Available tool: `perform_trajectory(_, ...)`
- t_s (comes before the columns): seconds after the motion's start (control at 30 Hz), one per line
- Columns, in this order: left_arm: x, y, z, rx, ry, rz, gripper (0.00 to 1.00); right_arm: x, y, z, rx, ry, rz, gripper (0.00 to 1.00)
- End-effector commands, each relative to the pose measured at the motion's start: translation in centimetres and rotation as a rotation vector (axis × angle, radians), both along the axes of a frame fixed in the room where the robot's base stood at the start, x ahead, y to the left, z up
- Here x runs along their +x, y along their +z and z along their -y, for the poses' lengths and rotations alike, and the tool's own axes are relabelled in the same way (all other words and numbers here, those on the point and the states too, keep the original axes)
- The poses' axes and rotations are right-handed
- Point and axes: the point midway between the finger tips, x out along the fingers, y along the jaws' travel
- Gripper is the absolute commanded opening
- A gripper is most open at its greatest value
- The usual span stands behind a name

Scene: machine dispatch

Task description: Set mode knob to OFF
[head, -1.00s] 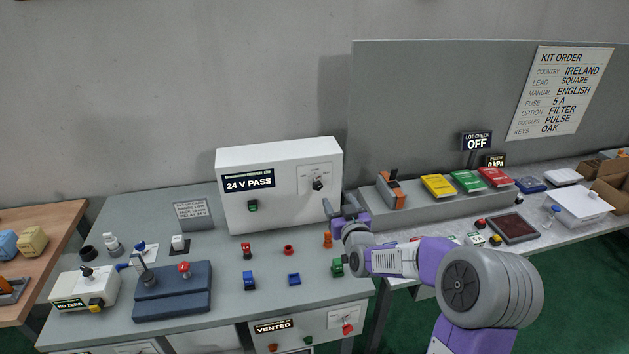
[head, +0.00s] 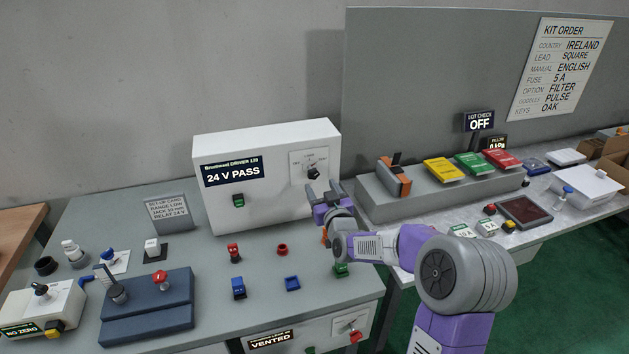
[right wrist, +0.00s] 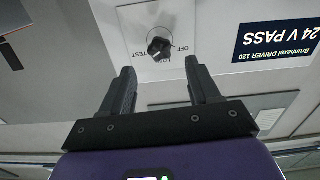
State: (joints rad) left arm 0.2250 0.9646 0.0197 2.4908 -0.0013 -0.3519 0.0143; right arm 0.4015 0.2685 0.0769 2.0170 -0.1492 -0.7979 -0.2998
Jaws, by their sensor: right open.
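The mode knob (head: 313,172) is a small black knob on a light label plate on the front of the white driver box (head: 232,215). In the right wrist view the knob (right wrist: 160,44) appears upside down, with OFF lettering to its right; its exact setting is hard to read. My right gripper (head: 322,188) is just below and right of the knob in the head view. In the right wrist view its fingers (right wrist: 160,72) are open and empty, pointing at the panel, with the knob beyond the gap and apart from them. My left gripper is not in view.
The box display (head: 232,171) reads 24 V PASS, with a green switch (head: 238,200) below it. Small red and blue parts stand on the grey bench in front. A grey rack (head: 385,200) with coloured boxes stands right of my right gripper.

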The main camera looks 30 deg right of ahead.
Motion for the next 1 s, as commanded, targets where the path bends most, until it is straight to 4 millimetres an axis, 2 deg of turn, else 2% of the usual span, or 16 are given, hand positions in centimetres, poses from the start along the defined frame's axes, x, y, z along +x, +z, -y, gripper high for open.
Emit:
perform_trajectory(0.2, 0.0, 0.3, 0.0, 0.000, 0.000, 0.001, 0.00, 3.3, 0.0, 0.7, 0.002, 0.000, 0.000, 0.61)
perform_trajectory(0.4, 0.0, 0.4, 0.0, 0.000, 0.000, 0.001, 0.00, 5.3, 0.0, 1.2, 0.000, 0.000, 0.000, 0.61)
perform_trajectory(0.8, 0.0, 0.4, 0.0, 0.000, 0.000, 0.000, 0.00, 6.0, 0.1, 1.4, 0.000, 0.000, 0.000, 0.61)
perform_trajectory(0.83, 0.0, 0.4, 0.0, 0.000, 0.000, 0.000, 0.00, 6.0, 0.1, 1.4, 0.000, 0.000, 0.000, 0.60)
perform_trajectory(1.0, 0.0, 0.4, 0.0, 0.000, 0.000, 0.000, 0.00, 6.0, 0.1, 1.4, 0.000, 0.000, 0.000, 0.34)
